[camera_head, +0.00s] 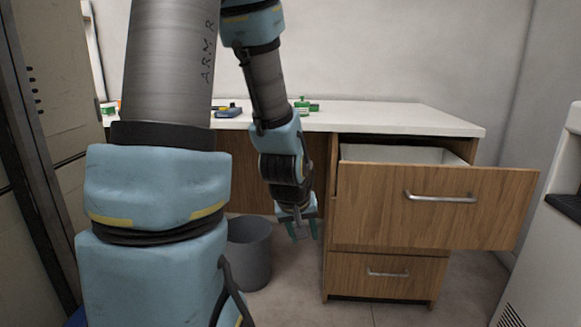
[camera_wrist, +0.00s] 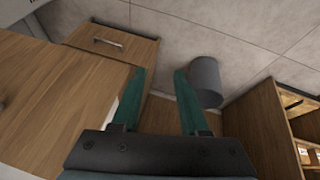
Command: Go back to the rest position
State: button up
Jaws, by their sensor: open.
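My gripper (camera_head: 302,229) hangs below the counter top in the head view, just left of the wooden drawer unit. Its two green fingers are apart and nothing shows between them. It also shows in the wrist view (camera_wrist: 160,98), with both fingers spread. The upper drawer (camera_head: 430,207) of the unit is pulled open and shows a pale inside. The lower drawer (camera_head: 388,275) is shut. In the wrist view, a wooden drawer front with a metal handle (camera_wrist: 108,42) lies at the upper left of the fingers.
A grey bin (camera_head: 250,255) stands on the floor left of my gripper; it also shows in the wrist view (camera_wrist: 206,80). The white counter top (camera_head: 400,117) bears small green items (camera_head: 303,106) and a blue-grey device (camera_head: 228,111). A wooden shelf (camera_wrist: 265,125) stands at the wrist view's right.

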jog(key=s+a+r+m+g+y, duration=0.1)
jog(key=s+a+r+g+y, duration=0.15)
jog(key=s+a, duration=0.55)
notch_tip(320, 180, up, 22)
jog(key=w+a+p, duration=0.1)
jog(key=p, duration=2.1)
jog(key=shift+w+a+r+g, duration=0.25)
jog(key=shift+w+a+g, duration=0.05)
jog(key=shift+a+g, duration=0.1)
jog(key=shift+o, duration=0.4)
jog(key=shift+h, duration=0.25)
